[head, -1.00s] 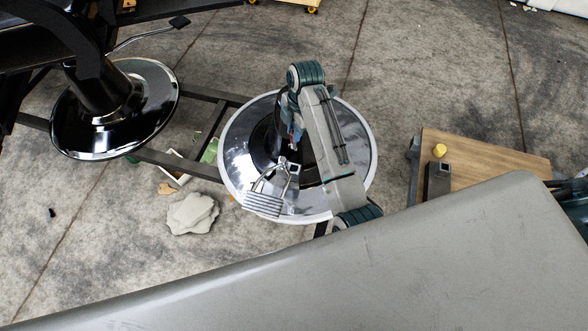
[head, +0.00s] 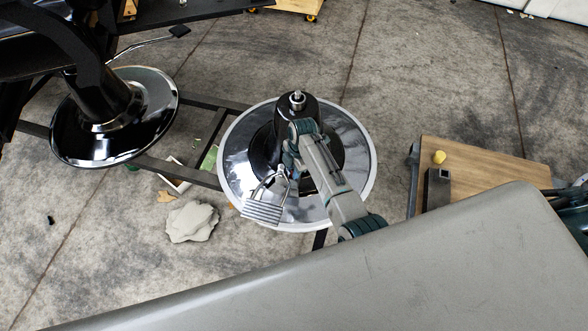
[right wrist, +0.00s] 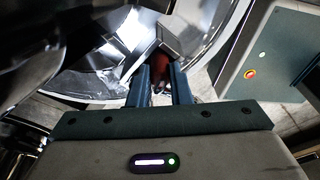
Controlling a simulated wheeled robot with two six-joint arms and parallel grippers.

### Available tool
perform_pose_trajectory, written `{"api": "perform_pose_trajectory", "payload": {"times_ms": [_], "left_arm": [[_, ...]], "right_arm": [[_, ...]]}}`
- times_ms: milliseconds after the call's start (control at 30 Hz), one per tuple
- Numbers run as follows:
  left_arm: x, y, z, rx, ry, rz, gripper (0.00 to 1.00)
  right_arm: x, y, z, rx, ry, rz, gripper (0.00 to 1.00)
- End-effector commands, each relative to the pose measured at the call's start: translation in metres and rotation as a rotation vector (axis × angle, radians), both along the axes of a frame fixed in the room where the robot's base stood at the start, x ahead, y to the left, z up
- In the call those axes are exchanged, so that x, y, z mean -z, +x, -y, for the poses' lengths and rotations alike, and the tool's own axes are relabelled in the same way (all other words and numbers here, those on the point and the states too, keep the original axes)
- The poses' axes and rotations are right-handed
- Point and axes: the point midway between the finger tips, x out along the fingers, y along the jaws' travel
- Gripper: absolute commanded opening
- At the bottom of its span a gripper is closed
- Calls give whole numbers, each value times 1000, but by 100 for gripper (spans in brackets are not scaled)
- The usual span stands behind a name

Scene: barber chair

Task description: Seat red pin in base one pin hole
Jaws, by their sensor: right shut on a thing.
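The red pin (right wrist: 160,64) is between the two fingers of my right gripper (right wrist: 158,84), which is shut on it in the right wrist view. Its far end is close to a grey square metal end (right wrist: 182,38); I cannot tell whether they touch. In the head view my right gripper (head: 287,161) is low beside the black column (head: 300,111) of the round chrome base (head: 350,132), above the footrest bracket (head: 281,170). The pin and the pin hole are hidden there. My left gripper is not in view.
A ribbed footrest (head: 264,212) hangs over the base's front rim. A second chrome base (head: 150,118) stands at the left. A wooden-topped cart (head: 487,170) with a yellow knob is at the right. A grey stone-like slab (head: 192,221) lies on the floor.

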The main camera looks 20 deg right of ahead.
Motion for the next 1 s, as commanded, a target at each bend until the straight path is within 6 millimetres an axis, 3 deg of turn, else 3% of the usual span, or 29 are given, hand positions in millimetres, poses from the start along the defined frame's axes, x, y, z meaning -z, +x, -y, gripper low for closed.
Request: {"api": "perform_pose_trajectory", "payload": {"times_ms": [367, 400, 500, 833, 1000], "left_arm": [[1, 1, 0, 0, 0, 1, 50], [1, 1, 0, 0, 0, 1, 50], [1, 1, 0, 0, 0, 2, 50], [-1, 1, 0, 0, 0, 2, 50], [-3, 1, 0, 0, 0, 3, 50]], "right_arm": [[4, 0, 0, 0, 0, 0, 0], [4, 0, 0, 0, 0, 0, 26], [3, 0, 0, 0, 0, 0, 40], [-2, 1, 0, 0, -1, 2, 40], [-26, 2, 4, 1, 0, 4, 40]]}}
